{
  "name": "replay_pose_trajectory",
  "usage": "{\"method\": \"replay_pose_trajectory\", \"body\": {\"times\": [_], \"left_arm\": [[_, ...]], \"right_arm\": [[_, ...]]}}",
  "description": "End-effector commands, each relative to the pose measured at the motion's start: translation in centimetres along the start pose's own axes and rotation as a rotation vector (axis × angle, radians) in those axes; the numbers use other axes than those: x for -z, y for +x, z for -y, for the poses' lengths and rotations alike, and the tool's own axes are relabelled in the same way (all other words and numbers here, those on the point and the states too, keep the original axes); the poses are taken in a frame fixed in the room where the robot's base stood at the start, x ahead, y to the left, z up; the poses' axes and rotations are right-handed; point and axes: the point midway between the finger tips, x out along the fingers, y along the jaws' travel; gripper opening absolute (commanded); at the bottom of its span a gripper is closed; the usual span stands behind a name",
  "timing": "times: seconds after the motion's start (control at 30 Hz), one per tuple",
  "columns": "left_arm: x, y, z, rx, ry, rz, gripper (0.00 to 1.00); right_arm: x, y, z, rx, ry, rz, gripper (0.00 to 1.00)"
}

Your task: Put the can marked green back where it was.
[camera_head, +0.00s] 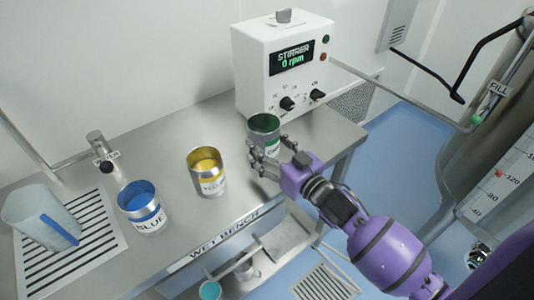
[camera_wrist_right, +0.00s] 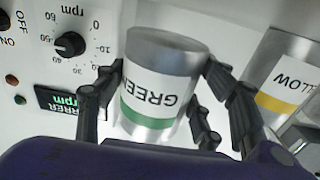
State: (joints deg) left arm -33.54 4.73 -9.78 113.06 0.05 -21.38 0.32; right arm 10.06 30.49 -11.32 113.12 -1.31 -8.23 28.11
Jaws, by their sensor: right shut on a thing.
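The green can (camera_head: 264,126) is an open metal can with dark green inside. It is at the right part of the bench, in front of the stirrer. My right gripper (camera_head: 268,156) is shut on it from the near side. In the wrist view the can's GREEN label (camera_wrist_right: 158,92) appears upside down, with fingers of my right gripper (camera_wrist_right: 160,100) on both sides. The can looks roughly upright; I cannot tell whether its base touches the bench. My left gripper is out of view.
The yellow can (camera_head: 208,172) and blue can (camera_head: 142,206) stand to the left on the wet bench (camera_head: 180,245). A jug (camera_head: 38,216) stands on the drain grate at far left. The stirrer (camera_head: 284,65), reading 0 rpm, is behind. A tank (camera_head: 490,130) is right.

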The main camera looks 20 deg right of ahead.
Motion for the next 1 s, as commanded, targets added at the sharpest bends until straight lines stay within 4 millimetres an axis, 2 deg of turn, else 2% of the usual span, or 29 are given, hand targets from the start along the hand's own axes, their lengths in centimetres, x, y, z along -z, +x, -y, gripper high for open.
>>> {"method": "replay_pose_trajectory", "body": {"times": [0.23,0.63,0.67,0.8,1.0], "left_arm": [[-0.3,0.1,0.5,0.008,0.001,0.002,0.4],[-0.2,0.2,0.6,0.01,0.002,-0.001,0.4],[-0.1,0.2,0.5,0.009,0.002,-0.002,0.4],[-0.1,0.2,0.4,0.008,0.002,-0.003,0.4],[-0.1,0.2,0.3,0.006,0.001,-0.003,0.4]], "right_arm": [[-3.2,0.3,0.1,0.0,0.002,0.0,0.21],[-3.7,0.3,0.1,0.001,0.001,-0.002,0.21],[-3.7,0.3,0.1,0.0,0.001,0.0,0.67],[-3.6,0.3,0.1,0.0,0.001,0.0,0.82],[-3.6,0.3,0.1,0.0,0.0,0.0,0.82]]}}
